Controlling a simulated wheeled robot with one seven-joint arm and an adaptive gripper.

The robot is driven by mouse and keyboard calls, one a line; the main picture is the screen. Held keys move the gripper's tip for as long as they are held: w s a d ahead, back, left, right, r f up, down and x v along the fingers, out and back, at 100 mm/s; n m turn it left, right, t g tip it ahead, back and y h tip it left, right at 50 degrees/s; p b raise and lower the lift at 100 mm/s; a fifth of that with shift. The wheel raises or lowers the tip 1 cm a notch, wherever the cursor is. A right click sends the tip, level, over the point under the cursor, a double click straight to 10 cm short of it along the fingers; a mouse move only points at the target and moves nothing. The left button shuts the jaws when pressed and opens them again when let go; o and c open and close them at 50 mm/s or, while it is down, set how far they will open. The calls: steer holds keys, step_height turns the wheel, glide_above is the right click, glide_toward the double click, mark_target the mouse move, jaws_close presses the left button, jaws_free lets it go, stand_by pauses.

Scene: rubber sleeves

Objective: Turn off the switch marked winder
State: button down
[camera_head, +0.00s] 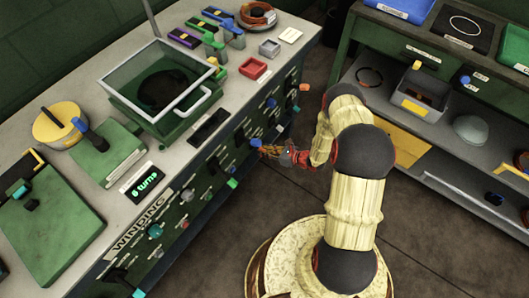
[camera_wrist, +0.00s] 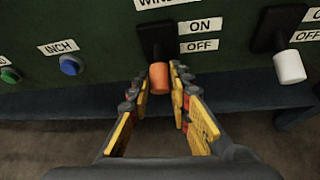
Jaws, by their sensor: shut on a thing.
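The switch (camera_wrist: 157,40) sits on the dark green panel in the wrist view, under a label cut off at the top that reads "WIN...". Its black lever ends in an orange tip (camera_wrist: 159,77) that hangs downward, below the ON label (camera_wrist: 201,25) and level with or below the OFF label (camera_wrist: 199,45). My gripper (camera_wrist: 161,75) is shut on the orange tip, with one finger on each side. In the head view my gripper (camera_head: 270,151) is at the front panel of the workbench; the orange tip cannot be made out there.
In the wrist view a white-tipped switch (camera_wrist: 289,66) is to the right and a blue INCH button (camera_wrist: 71,65) to the left. The workbench (camera_head: 240,85) bears a glass-walled box (camera_head: 160,85). A shelf unit (camera_head: 440,150) stands at the right, with floor between.

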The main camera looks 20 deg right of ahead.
stand_by(0.3)
steer(key=c, duration=1.7)
jaws_free()
steer(key=shift+o, duration=0.3)
steer(key=v, duration=1.2)
